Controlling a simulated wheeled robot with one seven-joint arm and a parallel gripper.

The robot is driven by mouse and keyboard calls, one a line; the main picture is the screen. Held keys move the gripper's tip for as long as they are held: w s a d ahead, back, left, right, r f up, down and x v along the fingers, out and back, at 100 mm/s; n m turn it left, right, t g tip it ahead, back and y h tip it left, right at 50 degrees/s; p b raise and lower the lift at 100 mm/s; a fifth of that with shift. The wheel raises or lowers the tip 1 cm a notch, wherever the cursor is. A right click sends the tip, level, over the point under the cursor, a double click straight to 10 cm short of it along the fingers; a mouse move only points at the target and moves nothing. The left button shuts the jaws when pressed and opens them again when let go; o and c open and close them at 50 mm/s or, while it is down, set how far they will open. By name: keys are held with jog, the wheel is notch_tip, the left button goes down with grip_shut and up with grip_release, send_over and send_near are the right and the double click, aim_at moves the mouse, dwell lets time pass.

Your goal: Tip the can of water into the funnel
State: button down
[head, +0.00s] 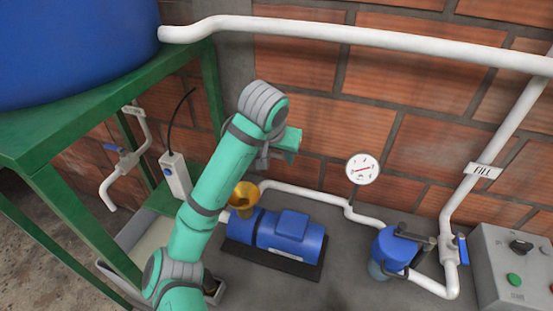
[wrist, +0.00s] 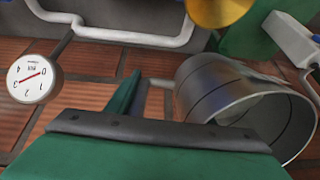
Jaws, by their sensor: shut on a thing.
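A metal can (wrist: 215,88) shows at the right of the wrist view, a shiny cylinder with dark rings, its round rim towards the lower right. My gripper (wrist: 160,128) is shut on the can; its green finger with a dark edge fills the bottom of that view. I cannot see any water.
The blue pump (head: 277,233) sits on the grey surface. White pipes (head: 330,201), a pressure gauge (head: 362,169) and a blue filter (head: 391,250) are to its right. A grey control box (head: 510,265) stands at far right. A green stand (head: 75,125) carries a blue tank (head: 75,45).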

jog(key=shift+w+d+r+t, duration=0.15)
jog(key=shift+w+t, duration=0.25)
jog(key=shift+t, duration=0.6)
jog(key=shift+w+t+h, duration=0.2)
jog(key=shift+t+h, duration=0.1)
jog(key=shift+a+r+t, duration=0.1)
jog(key=shift+a+t, duration=0.15)
jog(key=shift+t, duration=0.25)
jog(key=shift+w+t, duration=0.15)
jog(key=shift+t, duration=0.25)
jog(key=shift+w+d+t+h, duration=0.2)
jog(key=shift+t+h, duration=0.2)
jog(key=shift+t, duration=0.7)
jog(key=shift+s+d+t, duration=0.1)
jog(key=shift+t, duration=0.2)
jog(key=t, duration=0.2)
jog(key=shift+t+h, duration=0.3)
jog(key=shift+s+a+t, duration=0.1)
jog(key=shift+s+t, duration=0.25)
jog(key=shift+t, duration=0.7)
jog(key=shift+s+a+t, duration=0.1)
jog(key=shift+s+t, duration=0.2)
jog(key=shift+t, duration=0.75)
jog(key=shift+s+a+r+t+h, duration=0.1)
jog(key=shift+s+r+t+h, duration=0.3)
jog(key=shift+s+r+t, duration=0.5)
jog(key=shift+s+a+r+t+h, duration=0.1)
jog(key=shift+s+r+t+h, duration=0.45)
jog(key=shift+t, duration=0.55)
jog(key=shift+w+r, duration=0.1)
